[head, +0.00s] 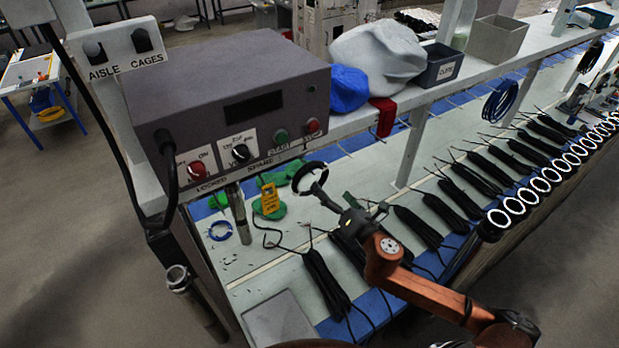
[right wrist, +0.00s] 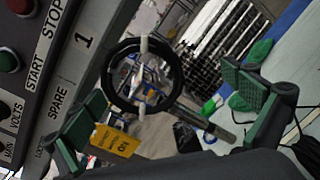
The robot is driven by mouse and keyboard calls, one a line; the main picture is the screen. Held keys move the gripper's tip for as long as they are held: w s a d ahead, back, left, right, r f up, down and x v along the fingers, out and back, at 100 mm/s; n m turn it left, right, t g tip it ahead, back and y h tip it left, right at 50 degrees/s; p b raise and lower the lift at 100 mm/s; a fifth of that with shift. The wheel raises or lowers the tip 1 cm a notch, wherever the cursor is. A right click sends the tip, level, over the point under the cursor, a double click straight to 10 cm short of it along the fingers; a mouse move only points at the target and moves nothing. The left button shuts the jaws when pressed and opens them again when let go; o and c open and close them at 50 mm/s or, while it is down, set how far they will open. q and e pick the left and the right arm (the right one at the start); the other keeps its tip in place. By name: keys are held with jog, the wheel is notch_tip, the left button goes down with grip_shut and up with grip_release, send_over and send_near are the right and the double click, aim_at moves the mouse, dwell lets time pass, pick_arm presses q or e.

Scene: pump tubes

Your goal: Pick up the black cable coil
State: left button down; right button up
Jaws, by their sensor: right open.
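The black cable coil (head: 295,180) is a dark ring near the front of the grey control box, above the bench. It also shows in the right wrist view (right wrist: 115,76), with white bits at its top and bottom that look like ties. What holds it up I cannot tell. My right gripper (head: 346,202) is open and just to the right of the coil in the head view. In the right wrist view the coil appears between its green-padded fingers (right wrist: 166,92), apart from them and further ahead. My left gripper is not in view.
The control box (head: 230,85) with knobs stands close above the coil. Several black cable bundles (head: 325,283) lie along the bench. A blue coil (head: 220,231) lies at left.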

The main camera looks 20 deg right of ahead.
aim_at(312, 172)
jog(key=w+a+r+n+p, duration=0.1)
jog(key=w, duration=0.1)
jog(key=w+a+n+y+p, duration=0.1)
jog(key=w, duration=0.2)
jog(key=w+a+r+n, duration=0.1)
jog(key=w, duration=0.1)
jog(key=shift+w+r+p, duration=0.2)
jog(key=shift+r+p, duration=0.15)
jog(key=shift+p, duration=0.05)
jog(key=shift+w+f, duration=0.15)
jog(key=shift+w, duration=0.15)
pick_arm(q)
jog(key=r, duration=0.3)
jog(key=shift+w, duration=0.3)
pick_arm(e)
jog(key=shift+s, duration=0.1)
jog(key=shift+c, duration=1)
jog(key=c, duration=0.7)
jog(key=shift+c, duration=0.2)
